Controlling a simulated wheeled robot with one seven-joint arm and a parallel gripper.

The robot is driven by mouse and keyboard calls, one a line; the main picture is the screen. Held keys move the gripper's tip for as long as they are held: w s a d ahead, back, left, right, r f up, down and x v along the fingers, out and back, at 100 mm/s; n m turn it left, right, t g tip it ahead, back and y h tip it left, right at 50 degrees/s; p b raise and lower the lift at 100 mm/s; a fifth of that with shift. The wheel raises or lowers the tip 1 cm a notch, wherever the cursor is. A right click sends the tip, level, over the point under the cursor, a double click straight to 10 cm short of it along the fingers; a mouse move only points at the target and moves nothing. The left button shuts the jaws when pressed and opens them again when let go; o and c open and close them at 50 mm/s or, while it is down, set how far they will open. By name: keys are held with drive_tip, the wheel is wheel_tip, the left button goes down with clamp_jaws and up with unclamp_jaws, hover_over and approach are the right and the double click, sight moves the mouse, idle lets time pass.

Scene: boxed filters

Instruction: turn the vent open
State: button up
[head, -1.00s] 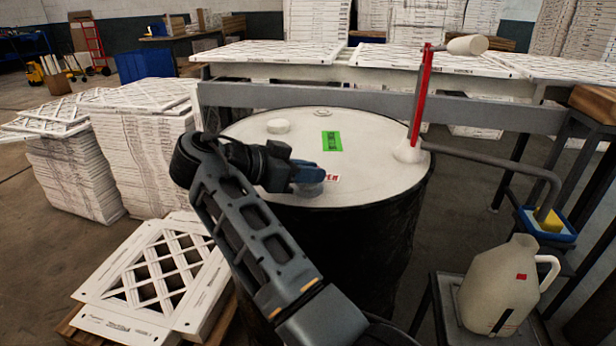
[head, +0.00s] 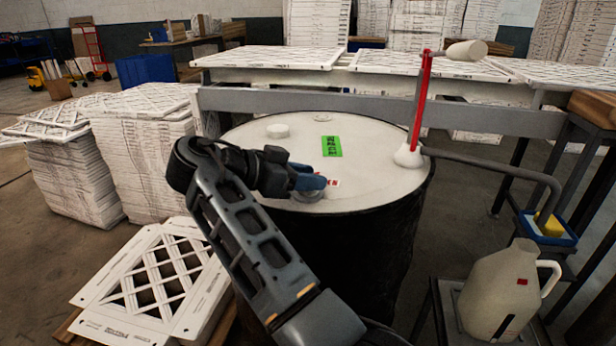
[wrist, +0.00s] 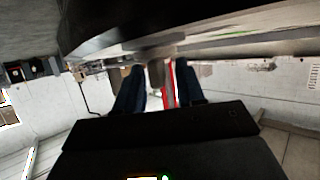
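A dark drum (head: 375,245) with a pale lid (head: 380,165) stands in the middle of the head view. A small round grey fitting, apparently the vent (head: 308,197), sits near the lid's front edge, beside a small red-lettered label (head: 333,182). My gripper (head: 312,183) reaches in from the left, low over the lid, its blue fingertips covering much of this fitting. In the wrist view, which looks upside down, my gripper's fingers (wrist: 157,90) are apart. A greyish-brown shape shows between them; I cannot tell whether it is the vent. Contact is hidden.
A red-handled pump (head: 421,105) rises from the lid's right side, its pipe running right. A white cap (head: 278,131) and green label (head: 332,146) are on the lid. A jug (head: 500,290) stands front right. Filter stacks (head: 150,165) are left; a rail (head: 380,108) runs behind.

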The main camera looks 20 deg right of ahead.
drive_tip(key=v, duration=0.7)
drive_tip(key=shift+a, duration=0.15)
